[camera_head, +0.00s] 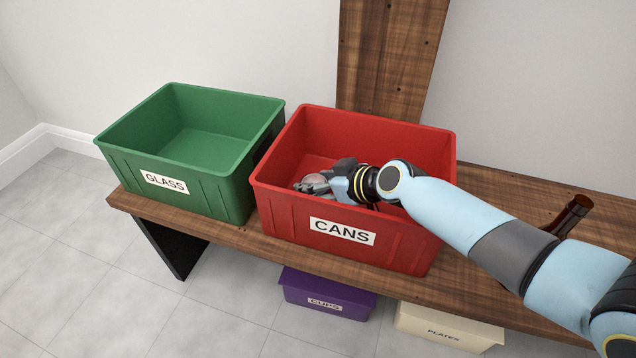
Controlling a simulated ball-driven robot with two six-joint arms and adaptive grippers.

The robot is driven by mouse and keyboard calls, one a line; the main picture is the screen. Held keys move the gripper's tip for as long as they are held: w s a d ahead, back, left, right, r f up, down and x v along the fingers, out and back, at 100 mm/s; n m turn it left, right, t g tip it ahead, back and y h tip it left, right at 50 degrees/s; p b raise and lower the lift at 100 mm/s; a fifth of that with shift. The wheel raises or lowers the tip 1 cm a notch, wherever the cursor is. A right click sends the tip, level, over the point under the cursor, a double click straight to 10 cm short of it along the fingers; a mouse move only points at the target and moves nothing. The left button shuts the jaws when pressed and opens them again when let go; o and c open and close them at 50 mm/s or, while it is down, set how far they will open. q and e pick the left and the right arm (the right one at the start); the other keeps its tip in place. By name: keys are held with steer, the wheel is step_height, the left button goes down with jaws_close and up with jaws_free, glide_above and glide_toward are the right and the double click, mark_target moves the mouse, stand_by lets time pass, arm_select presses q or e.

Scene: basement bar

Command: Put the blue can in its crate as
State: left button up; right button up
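The red crate (280,210) labelled CANS stands on the wooden bench. My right arm comes in from the right and reaches over its front right wall. My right gripper (312,186) is down inside the crate, left of its middle. A round pale grey surface (316,180), like the end of a can, shows at the fingers. Its blue side is not clearly visible, as the gripper hides most of it. I cannot tell whether the fingers grip it or only lie around it. My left gripper is not in view.
A green crate (215,190) labelled GLASS, empty where I see into it, stands left of the red one. A brown bottle (572,213) is at the right of the bench (490,285). Purple CUPS (325,297) and cream PLATES (450,325) boxes sit below.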

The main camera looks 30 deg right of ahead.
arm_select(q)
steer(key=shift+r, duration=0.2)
arm_select(e)
steer(key=shift+s+f, duration=0.1)
steer(key=shift+f, duration=0.1)
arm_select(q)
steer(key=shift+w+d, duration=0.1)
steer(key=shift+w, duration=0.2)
arm_select(e)
steer(key=o, duration=0.8)
steer(key=shift+s+f, duration=0.1)
steer(key=shift+f, duration=0.05)
steer(key=shift+c, duration=0.2)
steer(key=shift+r, duration=0.2)
steer(key=shift+r+p, duration=0.55)
steer(key=shift+p, duration=0.1)
steer(key=p+v, duration=0.2)
steer(key=v, duration=0.4)
steer(key=shift+d+r, duration=0.1)
steer(key=shift+r, duration=0.2)
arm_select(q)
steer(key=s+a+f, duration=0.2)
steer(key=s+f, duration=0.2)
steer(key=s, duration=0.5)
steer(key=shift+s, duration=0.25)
arm_select(e)
steer(key=shift+s+d+r, duration=0.1)
steer(key=shift+s+r, duration=0.1)
steer(key=shift+s, duration=0.2)
